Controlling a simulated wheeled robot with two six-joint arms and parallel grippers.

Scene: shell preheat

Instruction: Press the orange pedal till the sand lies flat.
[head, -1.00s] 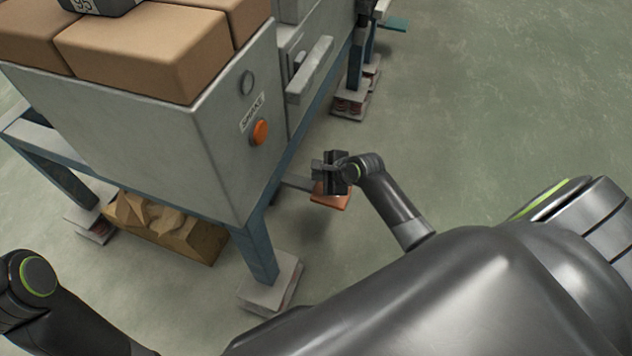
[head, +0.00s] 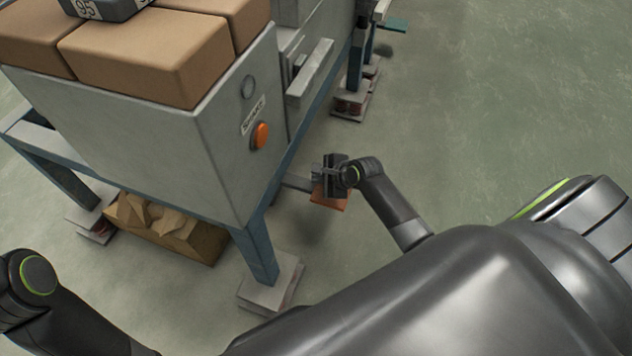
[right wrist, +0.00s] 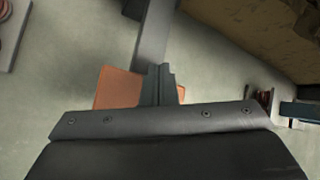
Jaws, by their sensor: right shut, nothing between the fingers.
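The orange pedal (head: 331,201) sticks out on a grey bar from under the metal machine, near the floor. My right gripper (head: 328,172) is shut and empty, and in the head view it overlaps the pedal from above. In the right wrist view the pedal (right wrist: 120,88) shows behind the shut fingers (right wrist: 158,85). I cannot tell whether the fingers touch it. The sand is not visible; brown blocks (head: 150,50) lie in the top of the grey box (head: 130,140). My left gripper is out of view; only part of its arm shows at the lower left.
An orange button (head: 260,136) under a small label is on the box's side. Blue legs (head: 257,253) stand on grey footed pads (head: 270,285). A crate of brown lumps (head: 165,228) sits under the frame. The floor to the right is clear.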

